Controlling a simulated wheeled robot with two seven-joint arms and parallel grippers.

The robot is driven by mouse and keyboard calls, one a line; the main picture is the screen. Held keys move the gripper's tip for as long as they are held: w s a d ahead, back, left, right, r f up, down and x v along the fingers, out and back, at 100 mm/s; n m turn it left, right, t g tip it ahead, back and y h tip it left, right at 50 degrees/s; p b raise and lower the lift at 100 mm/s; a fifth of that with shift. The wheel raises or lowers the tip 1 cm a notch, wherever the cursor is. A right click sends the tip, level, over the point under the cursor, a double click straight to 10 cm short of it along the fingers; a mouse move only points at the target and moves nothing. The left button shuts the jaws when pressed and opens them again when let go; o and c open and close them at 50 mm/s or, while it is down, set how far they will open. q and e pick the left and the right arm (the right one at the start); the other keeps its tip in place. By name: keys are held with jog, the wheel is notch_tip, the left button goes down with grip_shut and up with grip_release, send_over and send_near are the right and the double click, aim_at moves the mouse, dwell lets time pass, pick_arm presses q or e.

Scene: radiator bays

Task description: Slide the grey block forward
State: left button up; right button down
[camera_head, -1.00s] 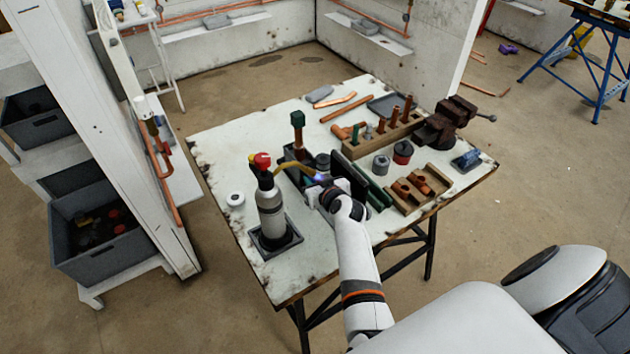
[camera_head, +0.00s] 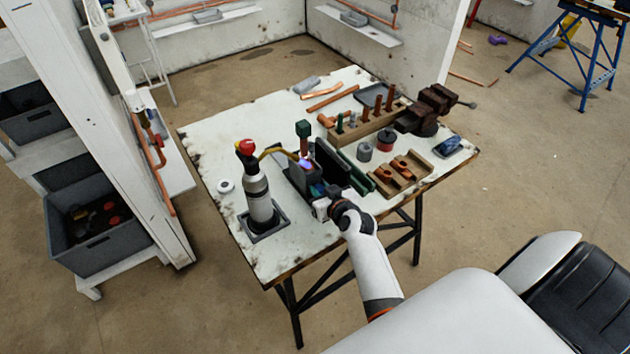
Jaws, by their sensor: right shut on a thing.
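The dark grey block (camera_head: 302,178) stands near the middle of the white worktable, just right of the gas torch. An upright post with a dark green top (camera_head: 303,130) rises at its far end. My right gripper (camera_head: 322,203) is at the block's near end, low over the table, and is shut on it. The fingertips are small and partly hidden, so the exact grip cannot be made out. My left gripper is not in view.
The gas torch (camera_head: 260,200) stands close left of the block, its blue flame near the block's top. A wooden pipe holder (camera_head: 400,178) lies further right. The near table edge is partly clear.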

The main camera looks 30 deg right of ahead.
jog(key=s, duration=0.3)
jog(key=shift+d, duration=0.1)
jog(key=shift+s+p, duration=0.35)
jog(key=shift+s, duration=0.1)
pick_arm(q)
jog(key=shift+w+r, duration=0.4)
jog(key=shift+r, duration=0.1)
pick_arm(e)
jog(key=shift+f, duration=0.1)
jog(key=c, duration=1.1)
grip_release()
jog(key=shift+s, duration=0.1)
jog(key=shift+c, duration=0.2)
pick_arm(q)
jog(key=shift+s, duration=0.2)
pick_arm(e)
jog(key=shift+s, duration=0.15)
